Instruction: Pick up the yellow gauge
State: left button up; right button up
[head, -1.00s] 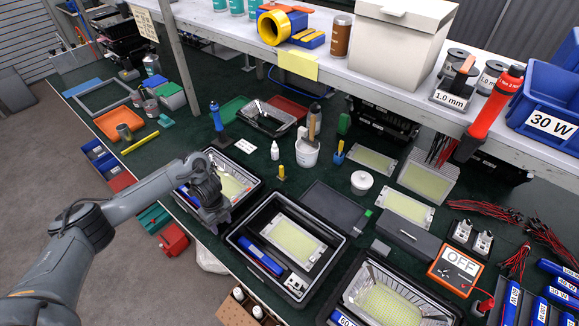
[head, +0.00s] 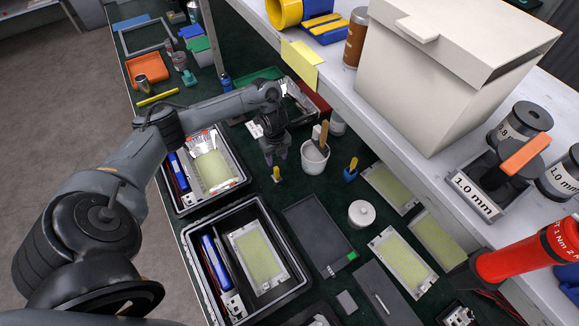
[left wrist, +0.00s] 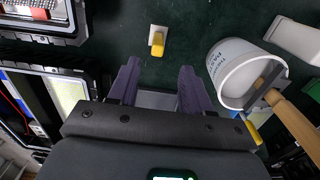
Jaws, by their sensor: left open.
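The yellow gauge (head: 277,174) is a small yellow upright piece on the dark green bench mat, between the black housings and a white bucket. In the left wrist view the gauge (left wrist: 158,46) shows as a yellow block with a pale flat part, just beyond the fingertips and roughly centred between them. My left gripper (head: 275,158) points down near it, and its height above the mat is hard to judge. In the left wrist view the two fingers of the left gripper (left wrist: 158,75) are apart with nothing between them. My right gripper is not in view.
The white bucket (head: 314,160) with a wooden-handled tool stands close to the right of the gripper. Black housings (head: 192,258) lie in front and to the left. A white lidded jar (head: 361,214) and a dark flat panel (head: 317,232) lie to the right. The shelf (head: 420,165) overhangs the back.

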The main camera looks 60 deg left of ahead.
aim_at(276, 172)
pick_arm(q)
notch_tip(276, 172, down, 5)
jog(key=b, duration=0.2)
jog(key=shift+s+d+f+b, duration=0.1)
jog(key=shift+s+f+b, duration=0.1)
jog(key=shift+b, duration=0.15)
jog(key=shift+w+f, duration=0.1)
jog(key=shift+f, duration=0.25)
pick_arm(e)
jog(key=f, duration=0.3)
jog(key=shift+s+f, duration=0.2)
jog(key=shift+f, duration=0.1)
pick_arm(q)
notch_tip(276, 172, down, 4)
jog(key=shift+r+b, duration=0.1)
jog(key=shift+b, duration=0.75)
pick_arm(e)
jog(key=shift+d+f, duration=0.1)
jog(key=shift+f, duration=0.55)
pick_arm(q)
jog(key=shift+f, duration=0.45)
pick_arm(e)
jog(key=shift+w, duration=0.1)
pick_arm(q)
jog(key=shift+c, duration=0.5)
grip_shut()
